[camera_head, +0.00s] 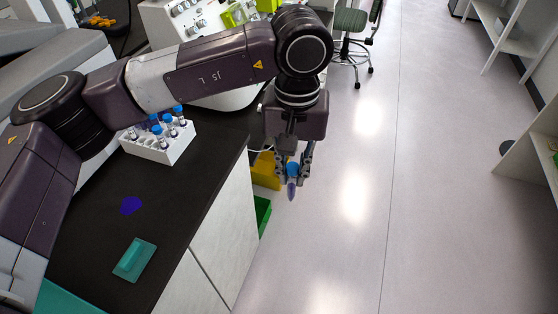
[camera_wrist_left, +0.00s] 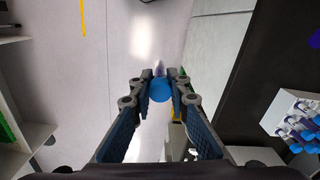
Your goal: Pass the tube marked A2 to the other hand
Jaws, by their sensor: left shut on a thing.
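My left gripper (camera_head: 292,172) is shut on a tube (camera_head: 291,188) with a blue cap, held tip down in the air beyond the bench's right edge, over the floor. In the left wrist view the fingertips (camera_wrist_left: 160,92) close on the tube's blue cap (camera_wrist_left: 161,90). The mark on the tube is too small to read, so I cannot tell whether it is A2. A white rack (camera_head: 165,151) with several blue-capped tubes (camera_head: 168,119) stands on the dark bench, partly behind my left arm; it also shows in the left wrist view (camera_wrist_left: 285,112). My right gripper is not in view.
The dark bench (camera_head: 180,220) holds a teal block on a plate (camera_head: 134,260) and a purple patch (camera_head: 131,205). Yellow (camera_head: 266,171) and green (camera_head: 262,214) bins sit beside the bench below the gripper. A white machine (camera_head: 170,25) stands behind.

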